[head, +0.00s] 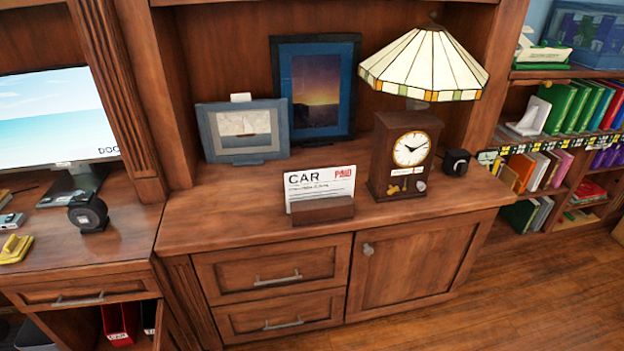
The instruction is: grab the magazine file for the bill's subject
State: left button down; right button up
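A white bill (319,186) stands in a brown wooden holder (323,212) on the cabinet top. It reads "CAR" in large black letters and "PAID" in red, with small print I cannot read. A red file (119,322) and a dark file (149,316) stand in the open space under the desk at lower left. Each has a pale label too small to read, and the picture's edge cuts them off. I cannot tell if these are magazine files. Neither of my grippers is in view.
A wooden clock (400,155), a stained-glass lamp (425,65) and two framed pictures stand on the cabinet. A monitor (60,125) is on the desk at left. A bookcase (560,140) with colored books or binders is at right. The floor (500,300) at lower right is clear.

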aim_at(121, 320)
jog(key=k+j, duration=0.1)
jog(key=j, duration=0.4)
jog(key=k+j, duration=0.1)
jog(key=j, duration=0.4)
jog(key=k+j, duration=0.15)
jog(key=j, duration=0.35)
jog(key=k+j+z, duration=0.1)
jog(key=j, duration=0.35)
jog(key=k+j, duration=0.1)
jog(key=j, duration=0.4)
jog(key=k+j, duration=0.15)
jog(key=j, duration=0.35)
jog(key=k+j, duration=0.1)
jog(key=j, duration=0.35)
jog(key=k+j, duration=0.15)
jog(key=j, duration=0.35)
jog(key=z, duration=0.05)
